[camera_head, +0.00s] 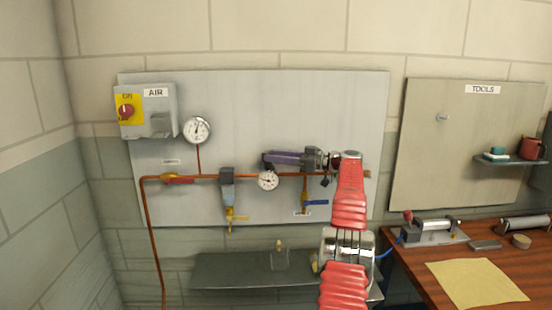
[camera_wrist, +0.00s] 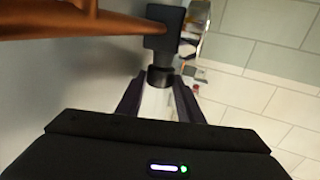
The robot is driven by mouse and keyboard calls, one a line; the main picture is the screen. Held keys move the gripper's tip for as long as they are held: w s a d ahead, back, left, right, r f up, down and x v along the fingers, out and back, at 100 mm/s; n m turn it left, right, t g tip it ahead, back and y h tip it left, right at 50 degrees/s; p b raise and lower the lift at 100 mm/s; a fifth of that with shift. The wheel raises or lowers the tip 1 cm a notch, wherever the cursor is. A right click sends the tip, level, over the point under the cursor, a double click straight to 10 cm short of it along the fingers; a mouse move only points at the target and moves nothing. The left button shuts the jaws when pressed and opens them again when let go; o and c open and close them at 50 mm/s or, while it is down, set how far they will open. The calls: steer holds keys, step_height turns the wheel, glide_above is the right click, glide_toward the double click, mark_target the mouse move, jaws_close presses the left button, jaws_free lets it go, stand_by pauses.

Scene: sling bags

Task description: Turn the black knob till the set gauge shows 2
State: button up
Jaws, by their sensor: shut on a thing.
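The black knob (camera_wrist: 159,78) is in the wrist view, below a dark block on the copper pipe. My gripper (camera_wrist: 158,88) is shut on it, with one dark finger on each side. In the head view my gripper (camera_head: 268,161) reaches left along the board, just above a small round white gauge (camera_head: 268,181) on the pipe. The knob is hidden there behind my gripper. The gauge's numbers and needle are too small to read. In the wrist view a shiny round rim (camera_wrist: 196,26), seen edge-on, sits beside the block.
A larger gauge (camera_head: 197,130) and a grey AIR box (camera_head: 160,120) with a red switch are on the board. A filter (camera_head: 227,185) hangs left of the small gauge. A blue-handled valve (camera_head: 314,202) is below my wrist. A shelf (camera_head: 230,272) is underneath. A wooden bench (camera_head: 405,275) stands right.

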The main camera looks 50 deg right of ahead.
steer(key=shift+r, duration=0.1)
stand_by(0.4)
steer(key=o, duration=1.1)
steer(key=shift+c, duration=0.2)
steer(key=shift+s+a+f+m+t+h, duration=0.1)
steer(key=shift+m+t+h, duration=0.15)
steer(key=shift+m+h, duration=0.25)
steer(key=shift+f+m+t+h, duration=0.1)
steer(key=shift+m+t+h, duration=0.2)
steer(key=shift+h, duration=0.4)
steer(key=shift+a+r+m+t+h, duration=0.15)
steer(key=shift+a+m+h, duration=0.1)
steer(key=shift+m+h, duration=0.65)
steer(key=shift+a+f+m+t+h, duration=0.15)
steer(key=shift+m+h, duration=0.35)
steer(key=shift+h, duration=0.8)
steer(key=shift+a+r+m+h, duration=0.2)
steer(key=shift+m+h, duration=0.2)
steer(key=shift+h, duration=0.2)
steer(key=shift+a+m+g+h, duration=0.25)
steer(key=shift+m+h, duration=0.45)
steer(key=shift+h, duration=0.35)
steer(key=shift+a+m+g+h, duration=0.15)
steer(key=shift+m+g+h, duration=0.1)
steer(key=shift+m+h, duration=0.65)
steer(key=shift+a+m+g+h, duration=0.25)
steer(key=shift+m+h, duration=0.25)
steer(key=shift+h, duration=0.75)
